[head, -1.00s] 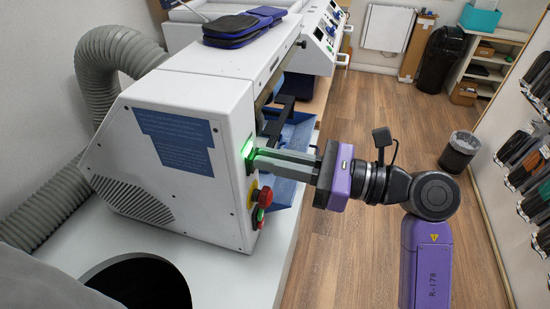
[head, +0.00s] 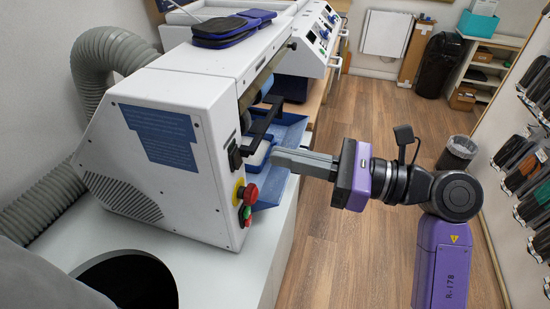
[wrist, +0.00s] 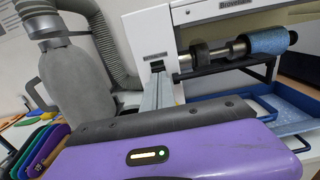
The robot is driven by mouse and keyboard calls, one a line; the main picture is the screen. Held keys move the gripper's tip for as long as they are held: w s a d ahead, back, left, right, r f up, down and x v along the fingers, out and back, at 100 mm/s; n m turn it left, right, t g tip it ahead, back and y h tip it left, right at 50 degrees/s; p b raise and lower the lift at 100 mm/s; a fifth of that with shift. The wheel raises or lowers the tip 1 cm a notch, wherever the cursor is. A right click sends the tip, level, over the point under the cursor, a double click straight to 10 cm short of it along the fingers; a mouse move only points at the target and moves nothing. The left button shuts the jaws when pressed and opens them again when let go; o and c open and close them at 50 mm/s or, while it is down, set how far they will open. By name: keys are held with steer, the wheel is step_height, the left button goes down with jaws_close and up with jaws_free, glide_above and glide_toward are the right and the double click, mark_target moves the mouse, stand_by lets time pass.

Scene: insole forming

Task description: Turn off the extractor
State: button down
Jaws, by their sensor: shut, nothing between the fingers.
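The white machine (head: 165,140) stands on the left of the head view, with a grey ribbed hose (head: 105,60) at its back. On its front end panel are a dark rocker switch (head: 234,156), unlit, and below it a red mushroom button (head: 249,194) on a yellow ring. A green button (head: 246,212) sits under that. My gripper (head: 274,158) is shut and empty, its fingers pointing left at the panel, with a gap to the switch. In the wrist view my fingers (wrist: 157,90) point towards the white machine (wrist: 152,52); the switch cannot be made out there.
A grey bag-like unit (wrist: 80,85) with a hose stands left in the wrist view. A blue tray (head: 285,135) lies beyond my fingers. Dark insole-like pads (head: 232,28) lie on the machine. A bin (head: 458,152) stands on the right; the wooden floor between is clear.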

steer(key=r+b+v, duration=0.1)
steer(key=v, duration=0.7)
steer(key=shift+b, duration=0.3)
steer(key=shift+d, duration=0.15)
